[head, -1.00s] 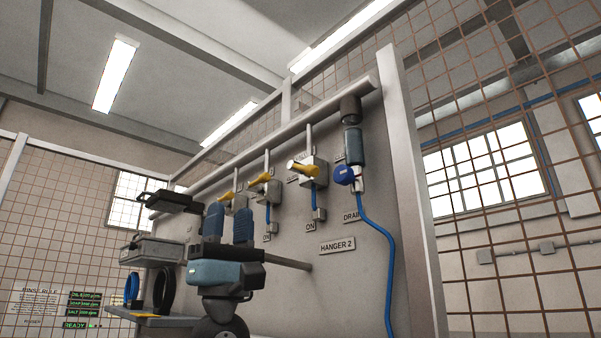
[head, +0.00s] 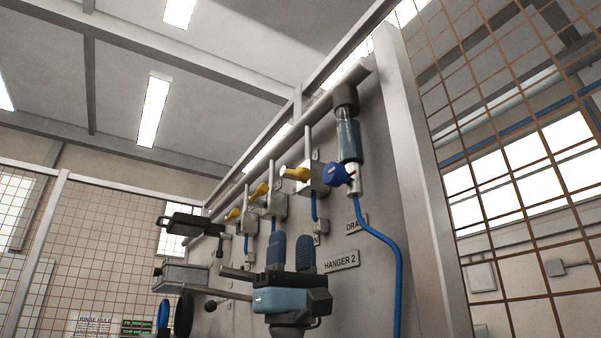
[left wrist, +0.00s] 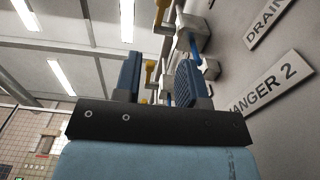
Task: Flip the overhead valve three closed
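Three yellow valve handles stick out from a row of grey valves on the panel in the head view: the near one (head: 297,173), the middle one (head: 259,190) and the far one (head: 233,213). I cannot read which is numbered three. My left gripper (head: 291,252) points upward below the near and middle valves, its two blue fingers apart with nothing between them. In the left wrist view its fingers (left wrist: 156,88) also stand apart, with yellow handles (left wrist: 160,14) beyond, above them and not touched. My right gripper is not in view.
A blue-handled valve (head: 338,174) with a hanging blue hose (head: 386,245) is right of the yellow ones. The HANGER 2 sign (head: 341,262) is beside my left gripper. A post (head: 415,190) and wire mesh bound the right.

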